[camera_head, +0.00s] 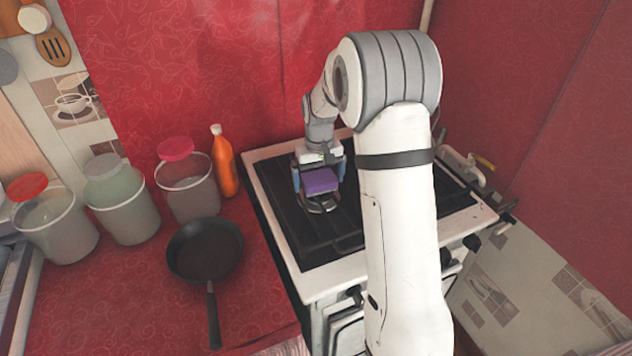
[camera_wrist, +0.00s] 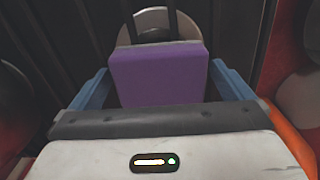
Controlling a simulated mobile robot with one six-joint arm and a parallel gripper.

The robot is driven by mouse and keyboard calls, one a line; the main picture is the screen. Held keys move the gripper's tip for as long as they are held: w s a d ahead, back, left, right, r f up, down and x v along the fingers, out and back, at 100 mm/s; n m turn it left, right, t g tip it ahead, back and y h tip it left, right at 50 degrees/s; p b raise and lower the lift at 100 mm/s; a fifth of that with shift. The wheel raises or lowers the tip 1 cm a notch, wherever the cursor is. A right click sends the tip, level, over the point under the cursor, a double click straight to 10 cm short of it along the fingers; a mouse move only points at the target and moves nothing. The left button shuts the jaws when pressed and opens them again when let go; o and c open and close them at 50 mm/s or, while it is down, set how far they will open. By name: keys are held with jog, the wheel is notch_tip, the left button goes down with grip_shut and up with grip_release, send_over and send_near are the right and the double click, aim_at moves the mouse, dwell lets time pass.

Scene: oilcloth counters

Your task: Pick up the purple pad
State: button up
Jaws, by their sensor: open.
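The purple pad (camera_head: 320,181) is a small block on the dark top of the stove (camera_head: 290,240), over a round burner (camera_head: 318,205). In the wrist view the purple pad (camera_wrist: 160,75) sits between the two blue fingers of my gripper (camera_wrist: 158,85). A narrow gap shows on each side of the pad, so the fingers look open around it and apart from it. In the head view my gripper (camera_head: 319,180) reaches down over the pad, with a blue finger on either side. The pad's underside is hidden.
A black frying pan (camera_head: 205,250) lies on the red counter left of the stove. An orange bottle (camera_head: 224,165) and several lidded jars, one with a pink lid (camera_head: 175,149), stand behind it. A red wall rises close behind the stove.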

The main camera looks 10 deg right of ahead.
jog(key=shift+c, duration=0.3)
jog(key=c, duration=0.8)
jog(key=shift+r, duration=0.1)
